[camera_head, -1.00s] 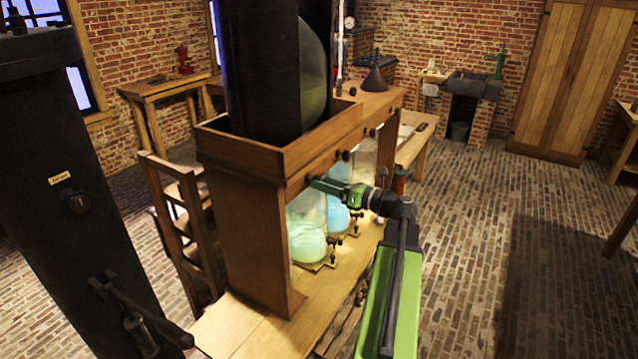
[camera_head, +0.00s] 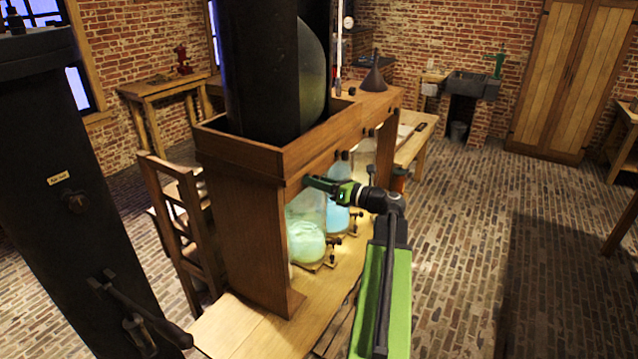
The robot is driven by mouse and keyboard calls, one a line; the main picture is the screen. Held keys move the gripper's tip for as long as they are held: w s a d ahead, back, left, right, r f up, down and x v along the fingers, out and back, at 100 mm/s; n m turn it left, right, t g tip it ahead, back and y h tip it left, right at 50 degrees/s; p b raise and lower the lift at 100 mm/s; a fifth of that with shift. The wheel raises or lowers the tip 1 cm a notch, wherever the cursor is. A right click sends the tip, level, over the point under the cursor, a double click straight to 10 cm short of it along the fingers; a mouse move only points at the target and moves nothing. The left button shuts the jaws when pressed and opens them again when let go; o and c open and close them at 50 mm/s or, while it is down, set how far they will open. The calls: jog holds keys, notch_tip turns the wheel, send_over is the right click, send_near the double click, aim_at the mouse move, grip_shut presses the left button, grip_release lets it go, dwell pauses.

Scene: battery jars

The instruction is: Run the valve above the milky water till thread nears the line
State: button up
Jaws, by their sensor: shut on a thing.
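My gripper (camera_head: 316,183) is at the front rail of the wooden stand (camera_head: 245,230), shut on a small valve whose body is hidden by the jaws. Below it stands a glass jar (camera_head: 306,228) with pale, cloudy greenish water in its lower part. A second jar (camera_head: 338,217) with bluer liquid stands just behind and to the right, partly behind my arm. Small brass fittings (camera_head: 328,262) sit at the jars' feet. I cannot make out a thread or a line on either jar.
A tall dark cylinder with a glass globe (camera_head: 313,80) stands in the top of the stand. A funnel (camera_head: 374,76) sits farther along it. A dark column (camera_head: 70,200) is at left, a chair (camera_head: 180,215) behind the stand. The brick floor (camera_head: 470,230) at right is clear.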

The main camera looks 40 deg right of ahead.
grip_shut()
jog(key=n, duration=0.5)
jog(key=shift+n, duration=1)
jog(key=n, duration=0.3)
dwell(5.8)
